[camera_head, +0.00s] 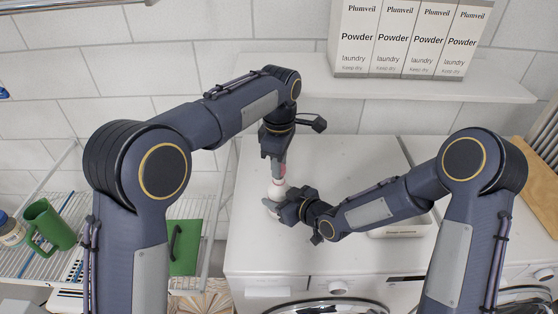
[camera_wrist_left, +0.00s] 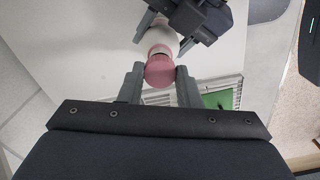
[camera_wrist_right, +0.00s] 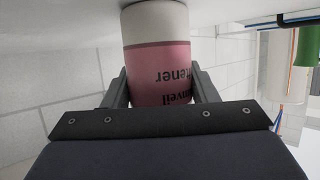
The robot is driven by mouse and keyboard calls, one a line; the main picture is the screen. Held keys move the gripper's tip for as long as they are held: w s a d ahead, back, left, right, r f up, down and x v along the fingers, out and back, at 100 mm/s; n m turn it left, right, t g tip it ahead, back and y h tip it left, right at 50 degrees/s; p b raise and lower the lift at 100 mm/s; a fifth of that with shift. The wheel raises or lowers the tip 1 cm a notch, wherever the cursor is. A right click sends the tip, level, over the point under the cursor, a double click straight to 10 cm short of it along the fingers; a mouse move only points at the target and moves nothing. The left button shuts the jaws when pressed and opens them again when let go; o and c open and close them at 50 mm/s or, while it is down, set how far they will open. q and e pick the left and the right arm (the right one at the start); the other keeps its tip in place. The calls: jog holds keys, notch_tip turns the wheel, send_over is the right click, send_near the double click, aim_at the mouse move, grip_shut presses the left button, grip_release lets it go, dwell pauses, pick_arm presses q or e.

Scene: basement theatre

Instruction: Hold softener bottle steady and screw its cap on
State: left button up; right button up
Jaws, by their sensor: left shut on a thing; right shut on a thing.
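The softener bottle (camera_head: 278,191) stands on the white machine top, small and partly hidden by my grippers. In the right wrist view the bottle (camera_wrist_right: 160,70) has a white part and a pink label with upside-down lettering. My right gripper (camera_head: 274,206) is shut on its body from the side, a finger on each side (camera_wrist_right: 161,88). My left gripper (camera_head: 279,168) reaches down from above. In the left wrist view its fingers are shut on the round pink cap (camera_wrist_left: 160,72), which lines up over the bottle's top. I cannot tell whether the cap's thread is engaged.
Several Powder laundry boxes (camera_head: 405,40) stand on a wall shelf (camera_head: 300,68) behind. A wire rack at left holds a green mug (camera_head: 50,226) and a green item (camera_head: 186,247). A low white container (camera_head: 400,231) is beyond my right forearm. The white top (camera_head: 345,160) is clear behind the bottle.

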pick_arm(q)
jog(key=shift+f, duration=0.7)
jog(key=shift+f, duration=0.55)
